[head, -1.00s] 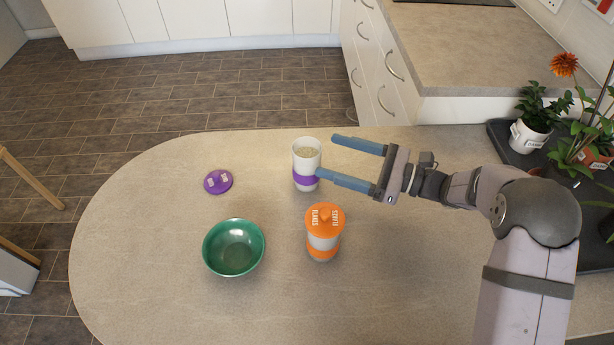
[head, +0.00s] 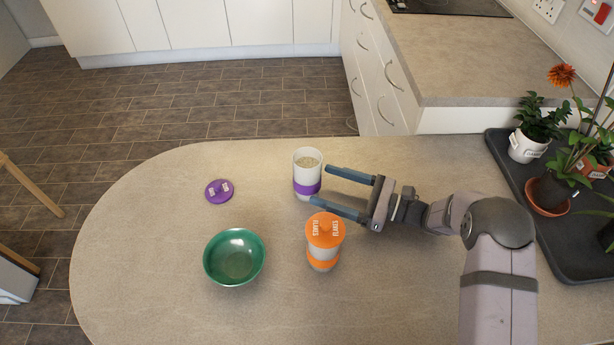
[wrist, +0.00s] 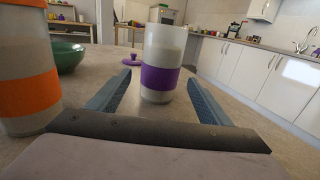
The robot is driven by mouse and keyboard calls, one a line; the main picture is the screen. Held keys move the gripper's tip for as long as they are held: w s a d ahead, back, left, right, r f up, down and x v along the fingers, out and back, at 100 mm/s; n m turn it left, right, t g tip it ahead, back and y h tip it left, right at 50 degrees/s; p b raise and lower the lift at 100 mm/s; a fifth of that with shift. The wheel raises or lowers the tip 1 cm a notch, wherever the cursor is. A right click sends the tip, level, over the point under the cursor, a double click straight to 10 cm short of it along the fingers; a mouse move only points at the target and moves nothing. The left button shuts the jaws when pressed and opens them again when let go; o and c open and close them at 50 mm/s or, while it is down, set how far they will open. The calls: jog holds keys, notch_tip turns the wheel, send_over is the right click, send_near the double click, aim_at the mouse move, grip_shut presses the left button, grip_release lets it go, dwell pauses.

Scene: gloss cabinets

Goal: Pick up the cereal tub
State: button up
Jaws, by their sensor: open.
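A white cereal tub with a purple band (head: 307,174) stands upright and lidless on the counter, with pale contents showing at its open top. Its purple lid (head: 219,191) lies apart on the counter to the left. A second tub with an orange band and orange lid (head: 325,231) stands upright nearer the front. My gripper (head: 319,188) is open and points left, with its fingertips close to the right side of the purple-banded tub. In the wrist view the purple-banded tub (wrist: 161,78) appears between the two blue fingers, just ahead of them.
A green bowl (head: 234,257) sits left of the orange-lidded tub, which also shows at the left of the wrist view (wrist: 25,80). A dark tray (head: 578,262) with potted plants lies at the right. The counter's left part is mostly clear.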

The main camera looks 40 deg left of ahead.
aim_at(307, 151)
jog(key=shift+a, duration=0.1)
jog(key=shift+p+x, duration=0.6)
jog(key=shift+x, duration=2.45)
jog(key=shift+c, duration=0.5)
jog(key=c, duration=1.2)
jog(key=shift+r, duration=0.1)
notch_tip(307, 151, up, 10)
jog(key=shift+f+b, duration=0.1)
jog(key=shift+b, duration=0.35)
jog(key=shift+r+p, duration=2)
jog(key=shift+r, duration=1.05)
